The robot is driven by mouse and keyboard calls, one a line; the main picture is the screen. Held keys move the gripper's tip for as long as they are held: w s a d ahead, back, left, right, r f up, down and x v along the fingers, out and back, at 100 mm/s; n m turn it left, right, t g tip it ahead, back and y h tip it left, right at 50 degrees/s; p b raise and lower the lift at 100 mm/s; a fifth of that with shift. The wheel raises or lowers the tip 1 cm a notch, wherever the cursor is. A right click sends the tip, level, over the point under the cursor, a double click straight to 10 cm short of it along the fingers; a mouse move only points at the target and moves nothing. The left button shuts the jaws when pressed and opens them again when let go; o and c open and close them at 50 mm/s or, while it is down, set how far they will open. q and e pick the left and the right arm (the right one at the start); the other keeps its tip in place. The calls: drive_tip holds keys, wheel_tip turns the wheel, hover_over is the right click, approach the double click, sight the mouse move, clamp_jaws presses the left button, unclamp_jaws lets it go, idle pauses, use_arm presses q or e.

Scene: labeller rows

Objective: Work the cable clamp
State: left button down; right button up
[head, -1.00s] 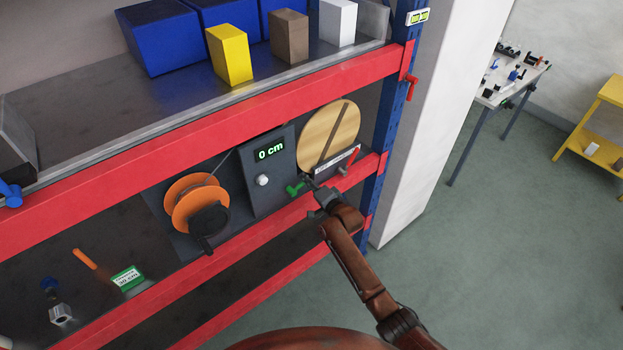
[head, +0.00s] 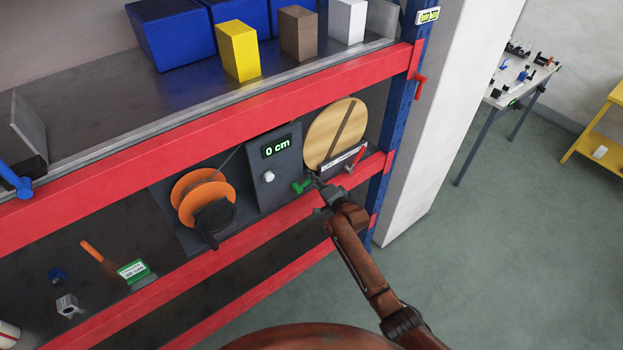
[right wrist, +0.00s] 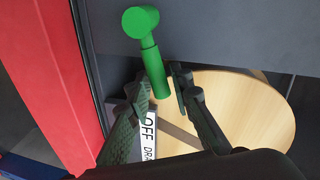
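The green lever (head: 302,187) sticks out low on the dark cable-measuring unit, beside the wooden disc; I take it for the cable clamp's handle. In the right wrist view the lever (right wrist: 149,58) has a round head at the top and a shaft pointing down between my fingertips. My right gripper (head: 317,183) is at the lever from the right. In the wrist view its fingers (right wrist: 160,80) are apart, one on each side of the shaft's end, with no clear grip on it. My left gripper is not in view.
The unit's display (head: 276,148) reads 0 cm above a white knob (head: 268,176). An orange spool (head: 201,192) is to the left, the wooden disc (head: 335,133) and a red lever (head: 355,158) to the right. Red shelf beams (head: 270,225) run above and below.

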drive_tip(key=shift+d, duration=0.1)
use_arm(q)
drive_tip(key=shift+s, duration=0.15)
use_arm(e)
drive_tip(key=v, duration=1.2)
drive_tip(key=shift+s, duration=0.1)
